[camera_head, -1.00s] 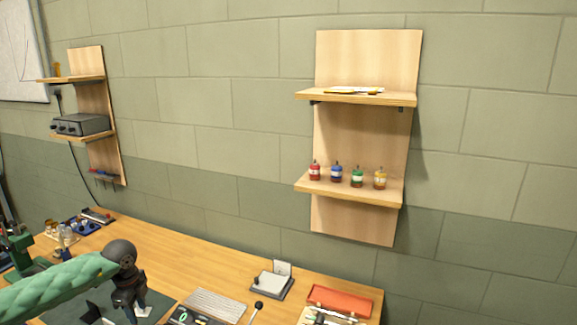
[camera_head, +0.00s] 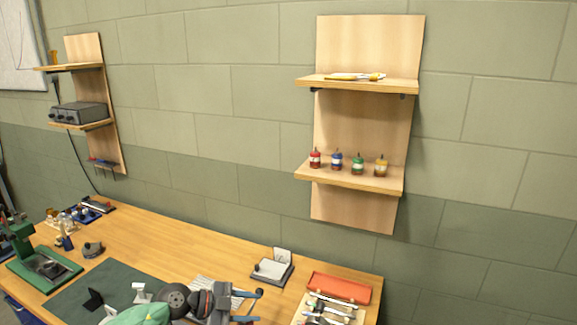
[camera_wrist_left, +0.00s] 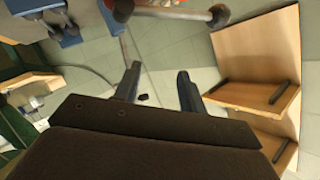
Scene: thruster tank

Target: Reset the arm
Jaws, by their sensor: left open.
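My left gripper (camera_head: 250,306) is at the bottom middle of the head view, at the end of my green-sleeved arm. Its two blue-tipped fingers point right and are apart, with nothing between them. It is over the front part of the workbench and hides part of a grey ribbed plate (camera_head: 205,283). In the left wrist view the open fingers (camera_wrist_left: 158,88) show with an empty gap, and wall and shelf boards lie beyond them. My right gripper is not in view.
The wooden workbench (camera_head: 190,243) carries a green press (camera_head: 22,243), a dark green mat (camera_head: 72,297), a small grey stand (camera_head: 272,270) and a red tray (camera_head: 338,288). A wall shelf (camera_head: 350,178) holds several small jars. The bench's back middle is clear.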

